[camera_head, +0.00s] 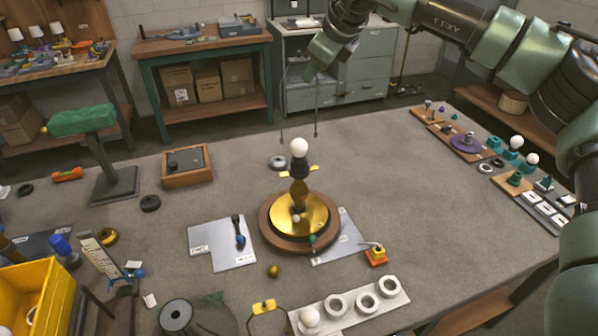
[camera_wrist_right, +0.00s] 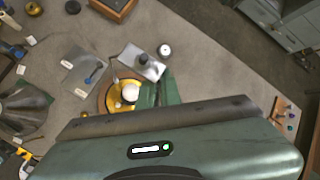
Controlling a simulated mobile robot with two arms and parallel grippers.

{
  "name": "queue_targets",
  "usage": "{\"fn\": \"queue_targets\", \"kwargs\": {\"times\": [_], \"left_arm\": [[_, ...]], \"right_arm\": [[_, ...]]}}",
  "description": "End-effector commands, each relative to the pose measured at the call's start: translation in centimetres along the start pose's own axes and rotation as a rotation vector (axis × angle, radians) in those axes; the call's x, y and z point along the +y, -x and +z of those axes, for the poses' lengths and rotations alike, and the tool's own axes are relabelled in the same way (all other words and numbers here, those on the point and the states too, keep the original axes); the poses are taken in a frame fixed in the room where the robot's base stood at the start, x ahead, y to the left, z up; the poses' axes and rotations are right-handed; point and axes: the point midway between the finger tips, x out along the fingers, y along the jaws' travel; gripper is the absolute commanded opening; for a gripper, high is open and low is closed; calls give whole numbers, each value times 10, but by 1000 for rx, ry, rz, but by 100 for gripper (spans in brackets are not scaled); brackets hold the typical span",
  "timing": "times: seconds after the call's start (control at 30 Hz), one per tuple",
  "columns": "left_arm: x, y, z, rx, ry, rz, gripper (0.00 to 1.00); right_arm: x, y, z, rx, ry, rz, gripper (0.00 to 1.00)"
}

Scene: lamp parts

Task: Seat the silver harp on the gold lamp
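The gold lamp (camera_head: 314,216) stands upright on a round wooden base (camera_head: 270,236) mid-table, with a white bulb (camera_head: 299,147) on top. Small gold saddle arms (camera_head: 286,174) stick out on both sides below the bulb. My right gripper (camera_head: 318,66) is above and behind the lamp, seemingly shut on the top of the silver harp (camera_head: 317,108), a thin wire loop. Its two legs hang down, with their ends apart from the saddle and near bulb height in the picture. The right wrist view shows the bulb (camera_wrist_right: 130,92) beside my green finger; the harp is unclear there. My left gripper is not in view.
Two flat sheets, left (camera_head: 222,257) and right (camera_head: 338,252), lie beside the base. A white holder with round cups (camera_head: 350,306) is in front. A green-topped stand (camera_head: 84,121) and yellow bin (camera_head: 36,290) are left; small parts line the right edge. Table right of the lamp is clear.

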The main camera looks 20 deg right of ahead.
Motion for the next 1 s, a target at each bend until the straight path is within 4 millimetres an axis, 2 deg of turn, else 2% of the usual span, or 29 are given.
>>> {"fn": "queue_targets", "kwargs": {"times": [0.63,1.0], "left_arm": [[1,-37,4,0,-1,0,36],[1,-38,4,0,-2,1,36]], "right_arm": [[12,-30,-20,0,0,0,0],[13,-31,-20,0,0,0,0]]}}
